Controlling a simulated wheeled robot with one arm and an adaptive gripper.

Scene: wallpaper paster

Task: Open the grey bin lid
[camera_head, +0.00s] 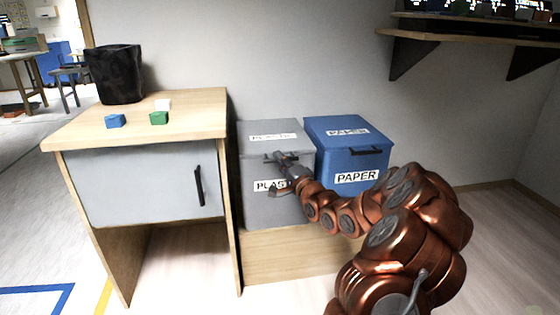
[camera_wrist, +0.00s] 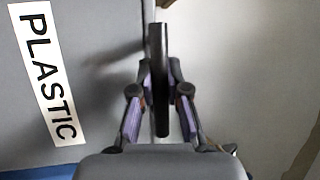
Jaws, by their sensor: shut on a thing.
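The grey bin (camera_head: 258,209) marked PLASTIC stands on a low wooden platform, and its lid (camera_head: 290,128) looks closed. My gripper (camera_head: 277,172) is at the bin's front, at the lid's front edge. In the wrist view, my gripper (camera_wrist: 160,108) has its two fingers on either side of a dark bar, the lid handle (camera_wrist: 158,60), and is shut on it. The grey bin's front with its PLASTIC label (camera_wrist: 47,70) fills the left of the wrist view.
A blue PAPER bin (camera_head: 350,160) stands close on the right. A wooden cabinet (camera_head: 140,185) is on the left, with a black basket (camera_head: 115,75) and small blocks on top. A wall shelf (camera_head: 470,35) hangs at the upper right. Floor at the right is clear.

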